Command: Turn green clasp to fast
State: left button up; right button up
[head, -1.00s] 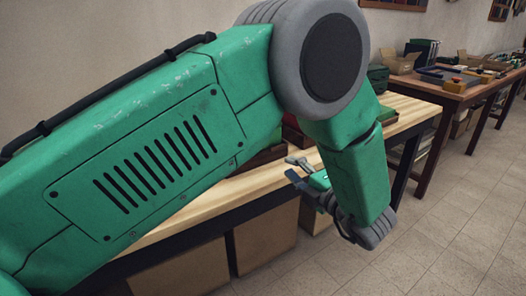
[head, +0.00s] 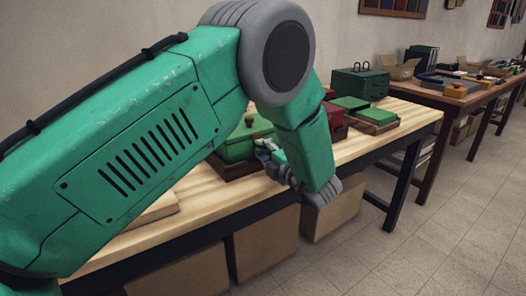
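My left arm crosses the head view from the left, and my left gripper (head: 264,150) hangs at the front edge of the workbench, in front of a green box (head: 236,147). The fingertips are small and partly merge with the box behind, so I cannot tell how far apart they are, or whether they touch it. A dark green chest (head: 361,84) stands farther back on the bench. I cannot make out a green clasp on either. My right gripper is out of view.
The light wooden workbench (head: 415,117) also holds a red box (head: 333,129), partly behind my arm, and green-topped wooden pieces (head: 375,114). Cardboard boxes (head: 263,241) stand underneath. Another table (head: 470,98) with clutter is at the right. The tiled floor in front is clear.

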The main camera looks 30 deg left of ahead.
pick_arm(q)
jog(key=shift+c, duration=0.4)
grip_shut()
jog(key=m+p, duration=0.3)
jog(key=m, duration=0.1)
jog(key=shift+s, duration=0.1)
jog(key=m+p, duration=0.3)
jog(key=m, duration=0.1)
jog(key=m+p, duration=0.2)
jog(key=m, duration=0.3)
jog(key=shift+f, duration=0.1)
jog(key=m+p, duration=0.2)
jog(key=m, duration=0.2)
jog(key=shift+m, duration=0.4)
